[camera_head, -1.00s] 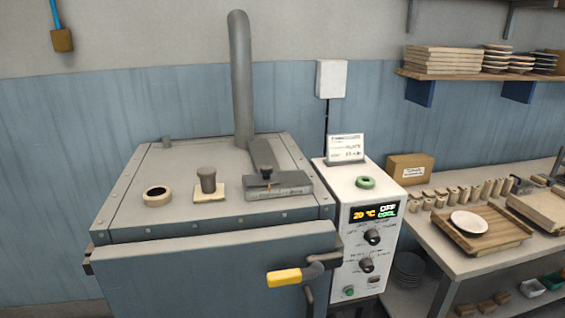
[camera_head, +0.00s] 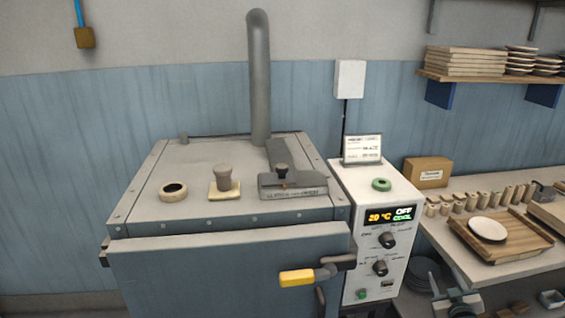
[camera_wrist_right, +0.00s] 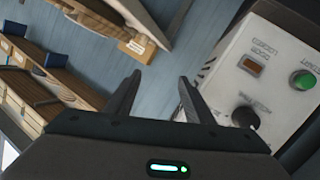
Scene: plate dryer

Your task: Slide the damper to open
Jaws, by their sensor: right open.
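My right gripper (camera_head: 455,297) is low at the right of the head view, beside the control box and well away from the damper. In the wrist view its fingers (camera_wrist_right: 159,82) are apart with nothing between them. My left gripper is not in view.
A white control box (camera_head: 375,230) stands right of the dryer. The yellow door handle (camera_head: 297,278) sticks out in front. A ring (camera_head: 173,192) and a plug on a pale pad (camera_head: 222,194) sit left of the damper. A table with a tray (camera_head: 500,255) is at right.

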